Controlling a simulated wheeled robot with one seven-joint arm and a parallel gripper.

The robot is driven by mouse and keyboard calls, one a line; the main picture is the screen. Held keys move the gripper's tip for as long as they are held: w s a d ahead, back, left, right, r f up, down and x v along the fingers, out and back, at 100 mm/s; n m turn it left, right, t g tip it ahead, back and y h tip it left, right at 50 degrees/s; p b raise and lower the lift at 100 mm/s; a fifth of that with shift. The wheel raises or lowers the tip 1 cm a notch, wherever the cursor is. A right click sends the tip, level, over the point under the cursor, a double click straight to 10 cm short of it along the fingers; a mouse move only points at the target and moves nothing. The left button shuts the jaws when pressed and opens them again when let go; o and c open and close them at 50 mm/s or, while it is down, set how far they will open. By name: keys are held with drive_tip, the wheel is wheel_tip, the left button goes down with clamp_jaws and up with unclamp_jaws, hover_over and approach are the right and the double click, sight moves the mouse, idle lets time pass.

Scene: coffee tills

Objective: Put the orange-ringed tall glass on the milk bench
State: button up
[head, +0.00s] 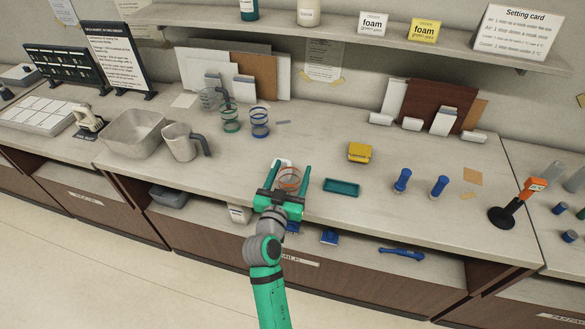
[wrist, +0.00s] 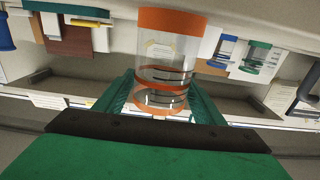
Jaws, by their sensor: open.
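The orange-ringed tall glass (head: 290,178) is at the front part of the milk bench (head: 330,218), whose front edge carries a MILK label. It is clear, with orange bands, and fills the middle of the wrist view (wrist: 168,52), which is upside down. My gripper (head: 280,186) is open, with one finger on each side of the glass. The glass appears upright; I cannot tell whether the fingers touch it. Its lower part is partly hidden by my gripper in the head view.
A green-ringed glass (head: 231,120) and a blue-ringed glass (head: 260,122) stand farther back. A jug (head: 181,142) and a grey tub (head: 134,134) are left. A teal tray (head: 342,187), yellow block (head: 360,152) and blue tampers (head: 402,180) are right. Bare bench lies between.

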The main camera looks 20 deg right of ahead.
drive_tip(key=v, duration=1)
drive_tip(key=shift+s+a, duration=0.1)
drive_tip(key=s+a+f+n+y, duration=0.5)
drive_tip(key=s+a+f+y, duration=0.2)
drive_tip(key=s+a+f, duration=0.65)
drive_tip(key=s+n+y, duration=0.1)
drive_tip(key=s+y, duration=0.1)
drive_tip(key=s, duration=1)
drive_tip(key=shift+s+a, duration=0.25)
drive_tip(key=shift+s, duration=0.05)
drive_tip(key=shift+o, duration=0.5)
drive_tip(key=s+d+r+y, duration=0.1)
drive_tip(key=s+r, duration=0.2)
drive_tip(key=s, duration=0.6)
drive_tip(key=shift+r+n, duration=0.25)
drive_tip(key=shift+n, duration=0.15)
drive_tip(key=m+g+h, duration=0.2)
drive_tip(key=m+h, duration=0.5)
drive_tip(key=h, duration=0.2)
approach(285, 188)
drive_tip(key=x, duration=0.6)
drive_tip(key=shift+f, duration=0.1)
drive_tip(key=shift+w+d, duration=0.2)
drive_tip(key=x, duration=1)
drive_tip(key=shift+w+d+r, duration=0.2)
drive_tip(key=shift+d+r, duration=0.05)
